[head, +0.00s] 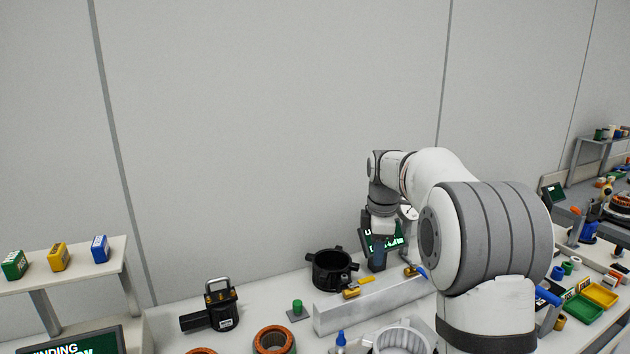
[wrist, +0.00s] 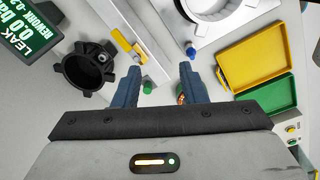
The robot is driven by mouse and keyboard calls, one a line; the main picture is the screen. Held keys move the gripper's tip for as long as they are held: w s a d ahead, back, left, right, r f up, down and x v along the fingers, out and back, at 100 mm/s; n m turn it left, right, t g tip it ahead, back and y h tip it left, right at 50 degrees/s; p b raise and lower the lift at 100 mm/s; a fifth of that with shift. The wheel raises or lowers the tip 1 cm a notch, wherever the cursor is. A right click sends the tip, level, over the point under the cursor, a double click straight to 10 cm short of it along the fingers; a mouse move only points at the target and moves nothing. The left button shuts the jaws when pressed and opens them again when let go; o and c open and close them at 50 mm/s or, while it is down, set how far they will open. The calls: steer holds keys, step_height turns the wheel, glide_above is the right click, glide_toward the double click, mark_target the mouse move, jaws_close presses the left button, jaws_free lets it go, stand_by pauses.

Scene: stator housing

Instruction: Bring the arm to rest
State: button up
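My gripper (head: 378,258) hangs from my bent arm over the bench in the head view, in front of a dark screen. In the wrist view its two blue fingers (wrist: 158,72) are well apart with nothing held between them. Bench surface shows through the gap. A black ring-shaped housing (head: 331,268) with lugs stands on the bench left of my gripper. It also shows at the left of the wrist view (wrist: 82,76). A pale metal ring housing (head: 402,338) stands at the front, partly cut off by the frame.
A long grey block with yellow-handled valves (head: 358,310) lies close to my gripper. The screen (wrist: 22,38) reads LEAK 0.0 bar. Yellow tray (wrist: 268,56) and green tray (wrist: 265,98) lie to the right. A black tool (head: 212,308) and copper-wound ring (head: 273,340) are at left.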

steer(key=s+r+m+t, duration=0.1)
steer(key=s+r+m, duration=0.2)
steer(key=s+m, duration=1)
steer(key=s+f+m, duration=0.2)
steer(key=s+f, duration=0.1)
steer(key=s, duration=0.7)
steer(key=s+f+m+t, duration=0.1)
steer(key=s+f, duration=0.2)
steer(key=s, duration=0.7)
steer(key=shift+a+m, duration=0.25)
steer(key=shift+m, duration=0.15)
steer(key=shift+s, duration=0.15)
